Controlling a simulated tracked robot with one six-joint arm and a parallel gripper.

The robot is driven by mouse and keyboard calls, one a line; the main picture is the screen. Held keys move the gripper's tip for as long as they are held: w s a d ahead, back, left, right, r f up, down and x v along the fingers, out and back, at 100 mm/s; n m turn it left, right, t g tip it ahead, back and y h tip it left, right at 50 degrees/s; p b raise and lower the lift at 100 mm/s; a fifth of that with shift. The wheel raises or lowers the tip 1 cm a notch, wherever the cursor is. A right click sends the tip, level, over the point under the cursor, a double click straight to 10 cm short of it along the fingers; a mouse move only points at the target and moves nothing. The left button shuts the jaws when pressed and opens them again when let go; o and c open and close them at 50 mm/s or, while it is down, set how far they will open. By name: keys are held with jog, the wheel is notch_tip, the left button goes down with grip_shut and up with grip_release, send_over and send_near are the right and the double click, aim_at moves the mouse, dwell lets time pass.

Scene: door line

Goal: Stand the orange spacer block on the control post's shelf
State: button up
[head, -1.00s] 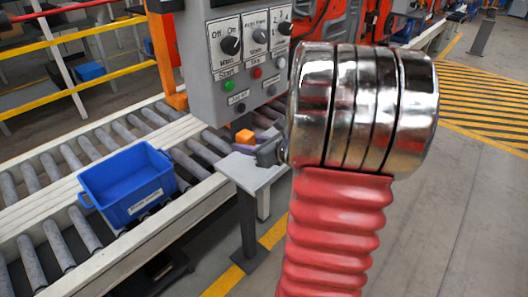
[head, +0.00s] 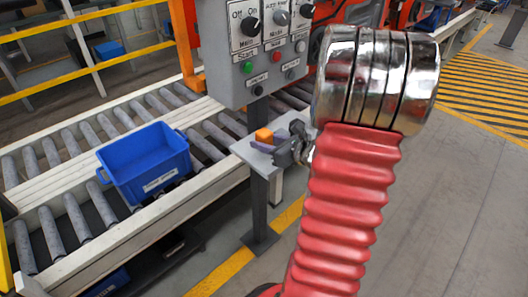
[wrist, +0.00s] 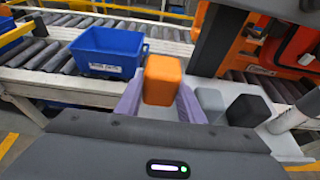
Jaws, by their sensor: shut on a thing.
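The orange spacer block (head: 264,135) is held between the purple fingers of my gripper (head: 268,146). In the wrist view the block (wrist: 162,80) stands upright between the two fingertips (wrist: 158,103), its lower part partly hidden by them. The control post's shelf (head: 243,150) is a small grey plate on a dark post (head: 258,205). The block and fingers are over the shelf, low and close to its surface. I cannot tell whether the block touches the shelf. The control box (head: 255,50) with knobs and buttons is above and behind it.
A blue bin (head: 148,165) sits on the roller conveyor left of the shelf, also in the wrist view (wrist: 108,52). In the wrist view a black block-like thing (wrist: 247,110) and a grey one (wrist: 210,100) are right of the fingers. Open floor lies to the right.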

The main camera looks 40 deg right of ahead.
aim_at(265, 157)
jog(key=shift+f, duration=2.05)
jog(key=shift+f, duration=0.1)
jog(key=o, duration=1.1)
jog(key=v, duration=1.2)
